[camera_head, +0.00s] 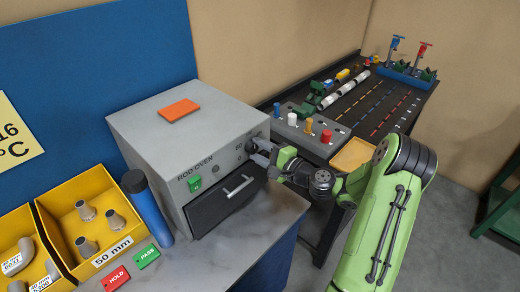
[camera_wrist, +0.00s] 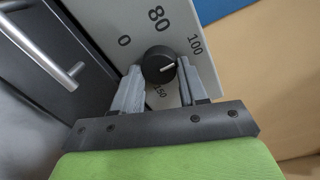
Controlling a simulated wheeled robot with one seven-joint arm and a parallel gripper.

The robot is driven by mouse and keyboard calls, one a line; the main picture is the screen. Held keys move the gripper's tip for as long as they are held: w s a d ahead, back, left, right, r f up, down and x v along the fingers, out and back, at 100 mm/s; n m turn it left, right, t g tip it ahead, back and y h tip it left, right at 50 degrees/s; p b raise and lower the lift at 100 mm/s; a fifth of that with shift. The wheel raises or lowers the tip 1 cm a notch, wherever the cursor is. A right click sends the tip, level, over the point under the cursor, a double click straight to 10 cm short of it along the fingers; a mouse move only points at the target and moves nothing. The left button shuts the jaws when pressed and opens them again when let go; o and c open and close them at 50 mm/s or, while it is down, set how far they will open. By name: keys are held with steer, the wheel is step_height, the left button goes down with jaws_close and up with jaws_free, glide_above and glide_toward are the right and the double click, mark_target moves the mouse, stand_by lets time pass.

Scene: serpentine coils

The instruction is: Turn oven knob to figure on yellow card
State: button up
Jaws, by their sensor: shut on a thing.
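The oven (camera_head: 185,140) is a grey box labelled ROD OVEN with a dark drawer front and a bar handle. Its round black knob (camera_wrist: 157,63) shows in the wrist view with a white pointer line directed to the right in that picture. Printed numbers 0, 80, 100 and 150 surround it. My gripper (camera_wrist: 159,76) is shut on the knob, one finger on each side. In the head view my gripper (camera_head: 264,153) hides most of the knob.
An orange block (camera_head: 179,110) lies on the oven. The oven handle (camera_head: 234,186) juts out near my gripper. A blue cylinder (camera_head: 148,206) and yellow bins (camera_head: 62,235) stand to the left. A dark table (camera_head: 375,105) with coloured pegs is behind my arm.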

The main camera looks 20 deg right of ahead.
steer(key=shift+f, duration=0.1)
steer(key=o, duration=1.1)
steer(key=shift+d, duration=0.1)
steer(key=shift+c, duration=0.2)
steer(key=f+b+v, duration=0.1)
steer(key=v, duration=1.4)
steer(key=shift+s+r+b, duration=0.35)
steer(key=shift+s+r, duration=0.05)
steer(key=shift+r, duration=0.1)
